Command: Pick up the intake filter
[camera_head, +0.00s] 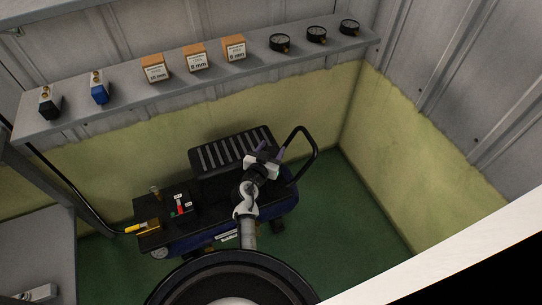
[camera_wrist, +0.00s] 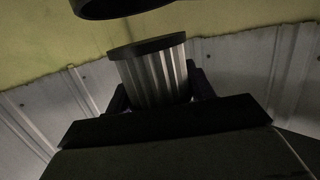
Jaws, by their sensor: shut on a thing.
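The intake filter (camera_wrist: 153,76) is a pale pleated cylinder with a dark round cap, seen in the wrist view. It stands slightly tilted between the dark fingers of my gripper (camera_wrist: 158,90), which is shut on it. In the head view my gripper (camera_head: 265,160) is above the compressor (camera_head: 215,235), near its black grille and curved handle. I cannot make out the filter clearly in the head view.
A grey shelf (camera_head: 130,111) along the back wall holds boxes, gauges and small fittings. A black curved handle (camera_head: 315,154) rises right of my gripper. Green floor (camera_head: 345,225) is free to the right. A grey cabinet (camera_head: 35,250) stands at left.

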